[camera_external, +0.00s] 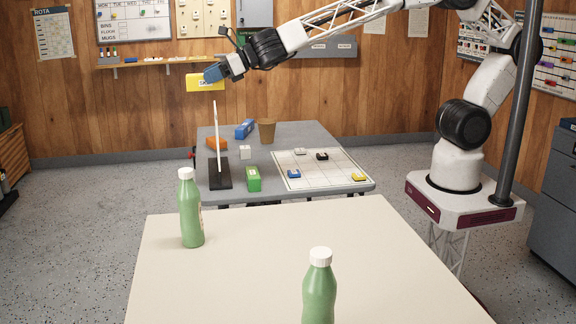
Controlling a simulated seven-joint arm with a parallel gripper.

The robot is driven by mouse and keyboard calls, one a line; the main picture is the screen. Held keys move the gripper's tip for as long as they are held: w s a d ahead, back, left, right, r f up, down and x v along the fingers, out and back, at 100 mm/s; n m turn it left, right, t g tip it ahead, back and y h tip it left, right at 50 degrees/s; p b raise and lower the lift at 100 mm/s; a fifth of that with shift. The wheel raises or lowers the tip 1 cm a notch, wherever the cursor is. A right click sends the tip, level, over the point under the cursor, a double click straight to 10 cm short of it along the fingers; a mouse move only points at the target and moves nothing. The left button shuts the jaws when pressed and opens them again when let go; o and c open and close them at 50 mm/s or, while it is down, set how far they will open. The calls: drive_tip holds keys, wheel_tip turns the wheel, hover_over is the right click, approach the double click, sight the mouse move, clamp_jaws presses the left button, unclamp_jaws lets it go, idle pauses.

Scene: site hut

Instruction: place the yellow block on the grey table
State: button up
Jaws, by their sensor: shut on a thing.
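The yellow block (206,83) is held in my gripper (213,74), high above the far left part of the grey table. My gripper reaches in from the right and is shut on the block; its fingertips partly cover the block's top. The grey table (235,135) stands in the middle of the room. The block is apart from the table, with clear air below it.
On the grey table are an upright white panel on a black base (220,176), a green block (254,179), a blue block (244,129), an orange block (217,143), a brown cup (267,131) and a white gridded board (330,182). Green bottles (190,210) stand on a cream table (260,260) nearer.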

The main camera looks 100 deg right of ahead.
drive_tip(key=shift+r, duration=0.9)
drive_tip(key=s+d+n+y, duration=0.1)
drive_tip(key=s+d, duration=0.2)
drive_tip(key=d, duration=0.4)
drive_tip(key=s+d+n+y, duration=0.1)
drive_tip(key=s+d, duration=0.2)
drive_tip(key=d, duration=0.4)
drive_tip(key=s+d+n+g+y, duration=0.1)
drive_tip(key=s+d+n+y, duration=0.15)
drive_tip(key=s+d, duration=1)
wheel_tip(320, 180, down, 27)
drive_tip(key=s+a, duration=0.1)
drive_tip(key=shift+s, duration=0.35)
drive_tip(key=shift+f+y, duration=0.1)
drive_tip(key=shift+y, duration=0.15)
drive_tip(key=shift+f, duration=3.25)
drive_tip(key=shift+f, duration=0.6)
drive_tip(key=o, duration=1.2)
drive_tip(key=shift+c, duration=0.2)
